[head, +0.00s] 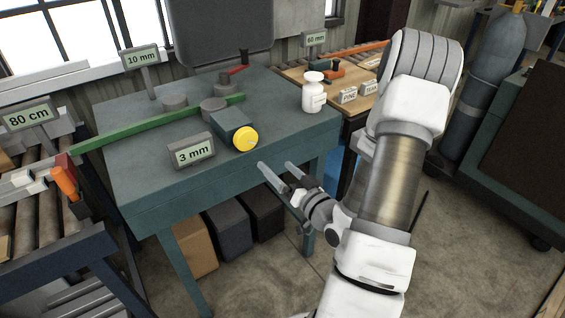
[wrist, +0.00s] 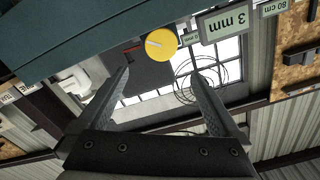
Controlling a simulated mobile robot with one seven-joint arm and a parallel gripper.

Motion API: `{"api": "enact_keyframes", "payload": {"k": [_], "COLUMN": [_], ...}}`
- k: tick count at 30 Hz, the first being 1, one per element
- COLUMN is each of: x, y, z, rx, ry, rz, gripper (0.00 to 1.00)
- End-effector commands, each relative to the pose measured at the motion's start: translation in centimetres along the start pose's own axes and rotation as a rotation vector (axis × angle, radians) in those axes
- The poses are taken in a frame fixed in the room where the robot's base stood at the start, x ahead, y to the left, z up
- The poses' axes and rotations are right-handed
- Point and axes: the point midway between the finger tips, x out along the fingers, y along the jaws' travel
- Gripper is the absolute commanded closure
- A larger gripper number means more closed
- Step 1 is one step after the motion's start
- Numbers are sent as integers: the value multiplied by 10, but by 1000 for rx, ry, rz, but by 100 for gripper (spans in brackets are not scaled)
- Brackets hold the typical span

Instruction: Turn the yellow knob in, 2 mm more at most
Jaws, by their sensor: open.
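The yellow knob (head: 244,139) is on the front end of a dark block (head: 231,124) near the front edge of the teal bench (head: 150,195). It also shows in the wrist view (wrist: 161,43), with a pale mark across its face. A sign reading "3 mm" (head: 191,152) stands left of the knob. My gripper (head: 274,168) is open and empty, in front of the bench edge, to the right of and below the knob. In the wrist view its two fingers (wrist: 163,92) are spread apart, and the knob shows beyond their tips, not touched.
A green bar (head: 155,127) lies across the bench against round grey posts (head: 174,102). A "10 mm" sign (head: 141,58) stands behind. A white bottle (head: 313,93) stands at the bench's right side. A roller table with an "80 cm" sign (head: 29,116) is at left.

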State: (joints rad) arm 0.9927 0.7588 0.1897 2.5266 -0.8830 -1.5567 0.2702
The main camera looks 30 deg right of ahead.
Motion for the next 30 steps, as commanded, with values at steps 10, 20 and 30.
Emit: {"api": "enact_keyframes", "payload": {"k": [10, 20, 30], "x": [-12, -16, -17], "y": [-3, -3, 1], "z": [-2, 2, 11], "rx": [3, 1, 2], "ry": [0, 2, -14], "rz": [5, 4, 17], "gripper": [0, 0, 0]}}
